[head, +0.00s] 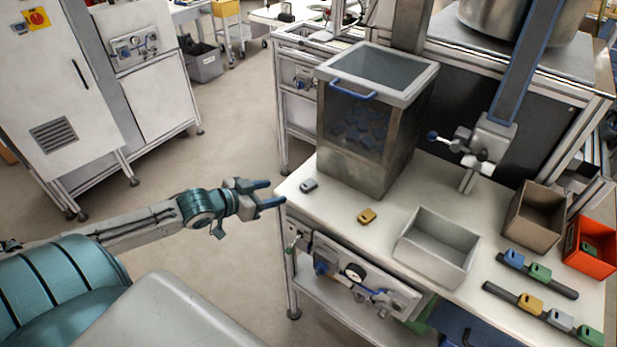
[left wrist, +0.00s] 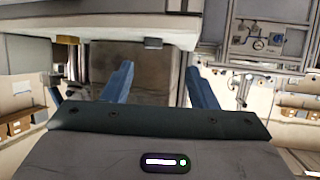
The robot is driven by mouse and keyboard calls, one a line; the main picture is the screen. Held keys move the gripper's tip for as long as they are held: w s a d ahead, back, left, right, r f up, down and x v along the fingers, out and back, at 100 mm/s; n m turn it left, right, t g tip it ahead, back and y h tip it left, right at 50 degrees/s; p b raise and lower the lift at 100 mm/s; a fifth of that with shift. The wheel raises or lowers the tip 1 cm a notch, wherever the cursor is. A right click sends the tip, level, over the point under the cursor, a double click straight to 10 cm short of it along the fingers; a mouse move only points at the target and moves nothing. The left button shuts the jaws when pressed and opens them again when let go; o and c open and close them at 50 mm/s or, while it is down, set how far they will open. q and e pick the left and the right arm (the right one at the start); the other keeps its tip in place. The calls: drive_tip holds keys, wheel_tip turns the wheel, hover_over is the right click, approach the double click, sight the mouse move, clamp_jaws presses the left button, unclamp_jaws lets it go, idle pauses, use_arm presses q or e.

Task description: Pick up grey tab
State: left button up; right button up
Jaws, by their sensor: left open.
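The grey tab (head: 308,185) lies flat near the left corner of the white worktable (head: 335,207). It is in front of the tall clear-fronted bin. My left gripper (head: 277,193) is open and empty, just left of the table's edge, with a short gap between its fingers and the tab. In the left wrist view its two blue fingers (left wrist: 160,80) stand apart with nothing between them. My right gripper is not in view.
A yellow tab (head: 367,216) lies right of the grey one. The tall bin (head: 350,180) stands close behind. An empty grey tray (head: 425,262), a brown box (head: 533,225), an orange bin (head: 590,262) and dark rails (head: 505,294) with coloured tabs are further right.

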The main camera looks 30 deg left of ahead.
use_arm(q)
drive_tip(key=b, duration=0.3)
approach(308, 184)
drive_tip(key=x, duration=0.3)
drive_tip(key=shift+a, duration=0.15)
drive_tip(key=shift+p+x, duration=0.65)
drive_tip(key=shift+x, duration=1.65)
drive_tip(key=shift+w+d+f, duration=0.15)
drive_tip(key=shift+w+d, duration=0.1)
drive_tip(key=shift+w, duration=0.05)
drive_tip(key=c, duration=1)
